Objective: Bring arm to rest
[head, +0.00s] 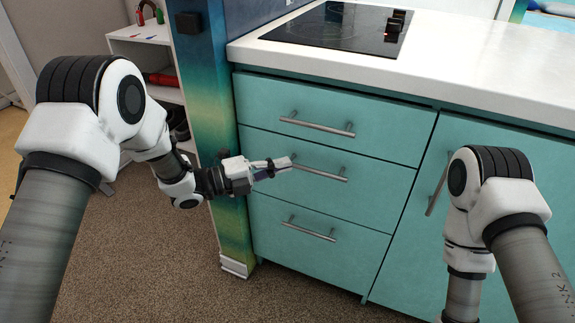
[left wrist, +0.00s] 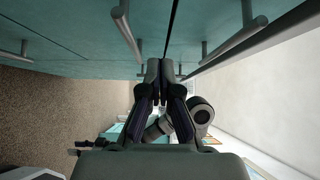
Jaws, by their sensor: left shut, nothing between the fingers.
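My left arm comes in from the left in the head view. Its gripper (head: 286,163) is shut and empty, in front of the left end of the middle drawer's handle (head: 318,166). In the left wrist view the two fingers of this gripper (left wrist: 160,68) meet at their tips, with nothing between them. Bar handles show on both sides beyond the tips; I cannot tell whether the gripper touches one. My right arm (head: 485,195) hangs at the right of the head view. Its gripper is below the frame and hidden.
The teal drawers (head: 330,130) are shut. A white countertop (head: 455,52) with a black cooktop (head: 330,28) lies above them. A blue-green panel end (head: 208,100) stands close behind the left forearm. A white shelf (head: 140,33) is at the back left. Brown carpet (head: 150,260) is clear.

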